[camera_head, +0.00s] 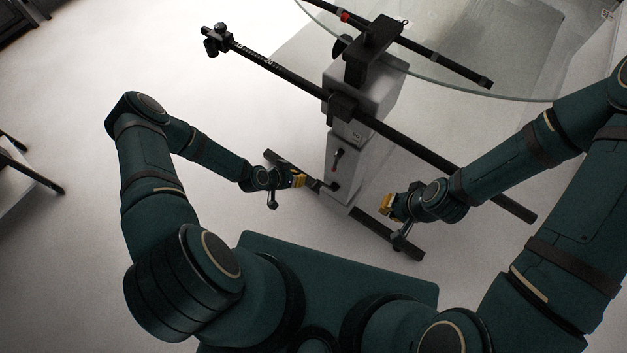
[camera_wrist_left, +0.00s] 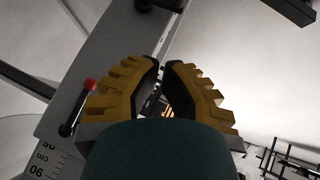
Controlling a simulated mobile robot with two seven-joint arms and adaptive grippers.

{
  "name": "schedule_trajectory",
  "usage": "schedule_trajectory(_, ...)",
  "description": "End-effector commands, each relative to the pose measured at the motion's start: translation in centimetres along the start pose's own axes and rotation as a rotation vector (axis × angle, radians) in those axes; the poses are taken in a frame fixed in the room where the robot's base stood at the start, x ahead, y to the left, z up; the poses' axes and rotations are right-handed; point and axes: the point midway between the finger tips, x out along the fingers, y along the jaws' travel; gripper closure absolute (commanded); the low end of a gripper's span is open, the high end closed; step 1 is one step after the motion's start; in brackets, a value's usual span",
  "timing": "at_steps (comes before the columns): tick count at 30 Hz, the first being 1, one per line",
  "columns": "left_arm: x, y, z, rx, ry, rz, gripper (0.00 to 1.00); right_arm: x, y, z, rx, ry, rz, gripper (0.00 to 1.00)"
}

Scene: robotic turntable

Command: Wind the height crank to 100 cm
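The pale height column (camera_head: 342,160) of the turntable stand is in the middle of the head view. A red-tipped lever (camera_head: 338,154) is on its face; this lever also shows in the left wrist view (camera_wrist_left: 88,86), beside a cm scale (camera_wrist_left: 48,160) with a 90 mark. A black crank-like part (camera_head: 334,187) sits low on the column. My left gripper (camera_head: 299,180) is just left of it, apart from the red tip. Its yellow fingers (camera_wrist_left: 163,70) show a narrow gap with nothing seen clamped. My right gripper (camera_head: 385,203) is right of the column; its finger gap is unclear.
A long black bar (camera_head: 440,163) crosses the column diagonally. A glass disc (camera_head: 500,88) is above, at the upper right. The stand's dark feet (camera_head: 390,235) lie on the pale floor. Open floor (camera_head: 80,230) is to the left.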

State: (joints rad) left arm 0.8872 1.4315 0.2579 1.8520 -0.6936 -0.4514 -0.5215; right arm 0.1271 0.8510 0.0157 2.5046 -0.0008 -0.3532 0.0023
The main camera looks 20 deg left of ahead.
Motion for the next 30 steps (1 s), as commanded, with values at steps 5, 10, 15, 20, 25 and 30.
schedule_trajectory(5,0.6,-1.5,0.7,0.029,0.04,-0.02,1.0,-0.2,-0.1,0.0,0.0,-0.002,0.0,1.0)
schedule_trajectory(10,2.2,-1.6,0.8,0.034,0.042,-0.02,1.0,0.2,0.1,0.0,0.0,0.0,0.0,1.0)
schedule_trajectory(15,5.3,-1.6,0.7,0.033,0.041,-0.019,1.0,1.0,0.4,-0.1,0.0,0.003,0.0,1.0)
schedule_trajectory(20,8.5,-1.7,0.7,0.031,0.04,-0.02,1.0,1.8,0.7,-0.1,-0.001,0.008,0.001,1.0)
schedule_trajectory(25,11.4,-1.8,1.2,0.028,0.038,-0.02,1.0,2.7,1.0,-0.3,-0.002,0.012,0.001,1.0)
schedule_trajectory(30,12.8,-1.9,2.5,0.03,0.04,-0.021,1.0,3.2,1.2,-0.3,-0.002,0.016,0.001,1.0)
